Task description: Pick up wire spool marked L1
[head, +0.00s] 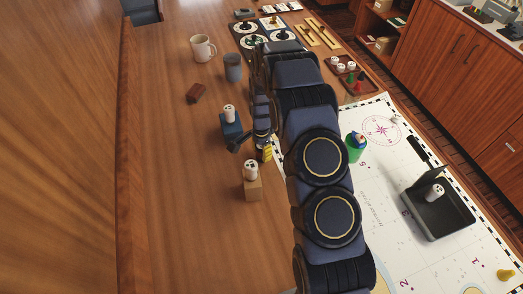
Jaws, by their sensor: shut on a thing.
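My gripper (263,134) points down over the wooden table, left of the dark blue arm links. It is shut on a small yellow thing with dark bands (267,151), which shows just below it. The arm and gripper hide much of this thing, and I cannot read any L1 mark on it or tell for sure that it is the wire spool. Just left of the gripper, a white cylinder with dark dots (229,113) stands on a blue block (231,129). A similar white cylinder (250,170) stands on a wooden block (253,189) nearer to me.
A mug (202,49), a grey cup (233,68) and a brown block (196,93) stand left. A green cup (355,147) and an open black box (436,216) are on the chart (378,222) at right. The table's near left is clear.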

